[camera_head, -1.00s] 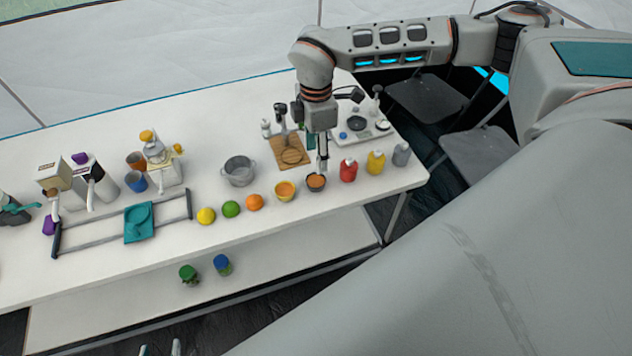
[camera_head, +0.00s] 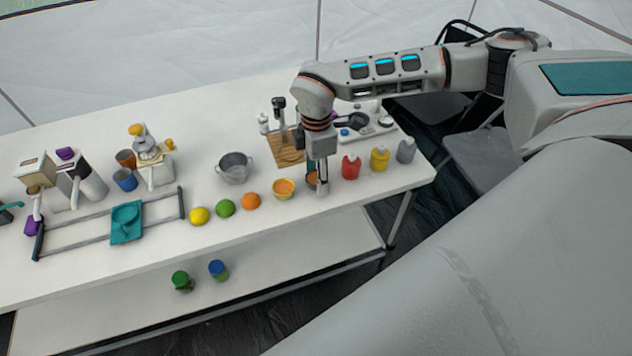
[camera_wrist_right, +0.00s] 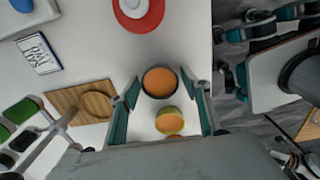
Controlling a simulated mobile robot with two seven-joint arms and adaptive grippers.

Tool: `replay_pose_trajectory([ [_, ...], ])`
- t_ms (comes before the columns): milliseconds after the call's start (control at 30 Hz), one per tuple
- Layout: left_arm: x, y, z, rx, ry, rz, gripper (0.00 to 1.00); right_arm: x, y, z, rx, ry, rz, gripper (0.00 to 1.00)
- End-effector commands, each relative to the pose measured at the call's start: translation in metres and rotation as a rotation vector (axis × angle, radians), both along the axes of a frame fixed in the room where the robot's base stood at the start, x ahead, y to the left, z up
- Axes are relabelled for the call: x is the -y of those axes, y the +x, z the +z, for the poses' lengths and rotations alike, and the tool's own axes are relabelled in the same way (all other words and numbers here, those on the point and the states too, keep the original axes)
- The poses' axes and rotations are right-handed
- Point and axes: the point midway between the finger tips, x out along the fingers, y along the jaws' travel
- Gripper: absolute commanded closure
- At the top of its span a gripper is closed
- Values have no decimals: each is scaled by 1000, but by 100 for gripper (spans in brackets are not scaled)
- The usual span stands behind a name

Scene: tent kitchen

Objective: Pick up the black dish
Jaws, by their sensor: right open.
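The black dish (camera_wrist_right: 160,82) is a small round bowl with a dark rim and orange contents. In the right wrist view it lies between the fingertips of my open right gripper (camera_wrist_right: 165,88), with white table showing between each finger and the rim. In the head view the right gripper (camera_head: 321,190) points down over the front right of the table. The dish (camera_head: 312,179) is there mostly hidden behind the fingers. My left gripper is out of view.
A yellow bowl (camera_head: 284,188) stands close to the left of the dish. A red bottle (camera_head: 351,167), yellow bottle (camera_head: 380,158) and grey bottle (camera_head: 405,150) stand to the right. A wooden board (camera_head: 287,155) lies behind. The table's front edge is close.

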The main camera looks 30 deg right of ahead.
Motion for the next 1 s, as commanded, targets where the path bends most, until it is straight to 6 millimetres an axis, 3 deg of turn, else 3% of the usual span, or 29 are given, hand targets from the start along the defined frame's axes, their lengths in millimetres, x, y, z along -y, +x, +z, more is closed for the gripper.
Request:
replay_pose_trajectory([
  [200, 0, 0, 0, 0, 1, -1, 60, 0, 0, 0, 1, 1, 0, 53],
  [233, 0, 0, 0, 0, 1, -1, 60, 0, 0, 0, 1, 1, 0, 55],
  [300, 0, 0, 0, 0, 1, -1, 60, 0, 0, 0, 1, 1, 0, 74],
  [333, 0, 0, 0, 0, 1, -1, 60, 0, 0, 0, 1, 1, 0, 75],
  [567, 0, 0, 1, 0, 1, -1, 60, 0, 1, 3, 2, 1, 0, 75],
  [1000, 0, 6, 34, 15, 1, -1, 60, 0, 1, 40, 3, 0, 0, 75],
])
